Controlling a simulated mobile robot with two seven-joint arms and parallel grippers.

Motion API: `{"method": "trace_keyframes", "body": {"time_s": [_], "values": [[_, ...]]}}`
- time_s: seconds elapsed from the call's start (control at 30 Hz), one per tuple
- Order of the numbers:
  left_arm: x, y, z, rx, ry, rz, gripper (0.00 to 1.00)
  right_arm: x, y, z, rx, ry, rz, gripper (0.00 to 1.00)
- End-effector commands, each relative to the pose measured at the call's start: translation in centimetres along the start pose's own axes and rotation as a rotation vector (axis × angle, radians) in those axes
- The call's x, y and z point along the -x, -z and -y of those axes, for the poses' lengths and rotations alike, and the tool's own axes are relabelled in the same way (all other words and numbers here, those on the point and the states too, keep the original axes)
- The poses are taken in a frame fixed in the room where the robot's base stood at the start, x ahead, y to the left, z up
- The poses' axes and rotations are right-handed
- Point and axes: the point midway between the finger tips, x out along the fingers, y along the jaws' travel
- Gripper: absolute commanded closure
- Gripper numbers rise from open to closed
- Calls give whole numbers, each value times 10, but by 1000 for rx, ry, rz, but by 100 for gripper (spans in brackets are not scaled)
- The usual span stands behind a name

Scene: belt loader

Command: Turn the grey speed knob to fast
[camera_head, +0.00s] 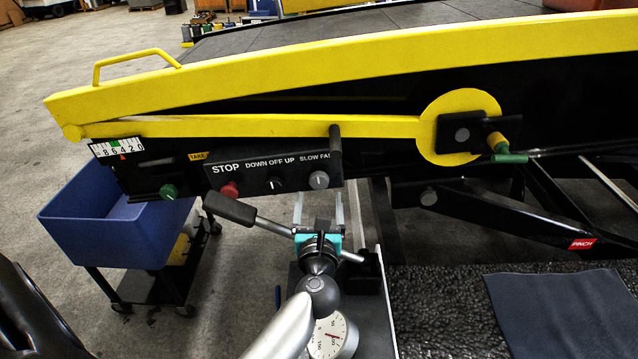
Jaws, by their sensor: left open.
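The grey speed knob (319,180) sits at the right end of the dark control panel (205,177), under the label "SLOW FA…", whose end is cut off from sight. A small mark shows on the knob, but it is too small to read its direction surely. My left gripper (319,202) is just below the knob, its two pale fingers apart and pointing up toward the panel. The fingers are open, one to each side below the knob, with nothing between them. I cannot tell whether they touch the panel. My right gripper is not in view.
Left of the knob are a black DOWN OFF UP switch (274,184) and a red STOP button (229,190). A black-handled lever (230,207) lies close left of my gripper. A blue bin (100,225) stands at left. A round dial (328,338) is below.

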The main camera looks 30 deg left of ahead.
Motion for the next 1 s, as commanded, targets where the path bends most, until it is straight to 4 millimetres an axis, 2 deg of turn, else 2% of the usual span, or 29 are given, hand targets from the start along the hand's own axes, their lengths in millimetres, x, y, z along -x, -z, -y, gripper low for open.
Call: {"method": "trace_keyframes", "body": {"time_s": [0.1, 0.3, 0.5, 0.73, 0.77, 1.0], "values": [[-22, -1, 0, -3, 0, 3, 16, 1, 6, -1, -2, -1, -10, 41], [-45, 0, 0, -2, 1, 2, 16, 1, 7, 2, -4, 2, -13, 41], [-54, 0, 0, -2, 1, 1, 16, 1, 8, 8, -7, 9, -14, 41], [-54, 0, 0, -1, 1, 1, 16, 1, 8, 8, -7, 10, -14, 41], [-54, 0, 0, -1, 0, 1, 17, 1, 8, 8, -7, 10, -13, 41], [-54, 0, 0, -1, 0, 1, 44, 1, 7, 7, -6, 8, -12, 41]]}}
